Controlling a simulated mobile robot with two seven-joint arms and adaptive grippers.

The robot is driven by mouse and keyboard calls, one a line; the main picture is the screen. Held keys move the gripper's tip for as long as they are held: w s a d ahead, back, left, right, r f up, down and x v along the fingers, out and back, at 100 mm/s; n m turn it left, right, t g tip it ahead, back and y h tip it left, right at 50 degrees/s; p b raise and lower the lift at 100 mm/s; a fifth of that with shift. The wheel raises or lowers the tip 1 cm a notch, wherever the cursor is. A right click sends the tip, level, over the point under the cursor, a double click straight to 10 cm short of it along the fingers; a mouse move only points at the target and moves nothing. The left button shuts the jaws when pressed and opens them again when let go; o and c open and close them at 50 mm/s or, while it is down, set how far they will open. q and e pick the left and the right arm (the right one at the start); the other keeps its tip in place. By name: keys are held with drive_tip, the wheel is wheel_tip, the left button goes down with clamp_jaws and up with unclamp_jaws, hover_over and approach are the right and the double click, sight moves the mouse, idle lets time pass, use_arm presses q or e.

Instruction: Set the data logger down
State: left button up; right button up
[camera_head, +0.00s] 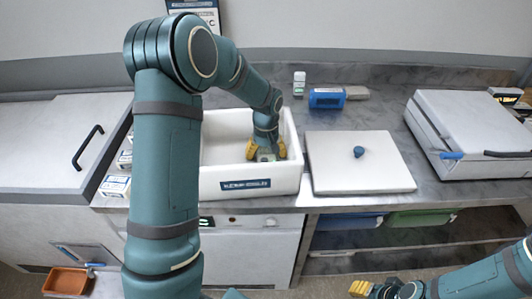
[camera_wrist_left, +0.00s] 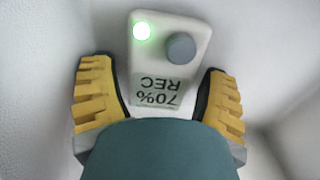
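The data logger (camera_wrist_left: 172,60) is a small pale box with a lit green lamp, a round grey knob and a "70% REC" label, which reads upside down in the left wrist view. It lies between and beyond the fingers of my left gripper (camera_wrist_left: 160,100), inside the white bin (camera_head: 288,135). The left gripper (camera_head: 268,152) points down into the bin, its yellow fingers spread apart on either side of the logger. Whether the logger's underside touches the bin floor cannot be seen. My right gripper (camera_head: 360,288) is low at the bottom of the head view, away from the bin.
Right of the bin lies a white lidded board (camera_head: 360,175) with a dark blue knob. A grey lidded case (camera_head: 470,120) is at right. Small boxes (camera_head: 115,185) sit left of the bin.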

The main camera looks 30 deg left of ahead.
sight(266, 153)
use_arm(q)
wheel_tip(266, 153, up, 12)
drive_tip(key=p, duration=0.2)
drive_tip(key=shift+r, duration=0.2)
idle(0.3)
idle(0.4)
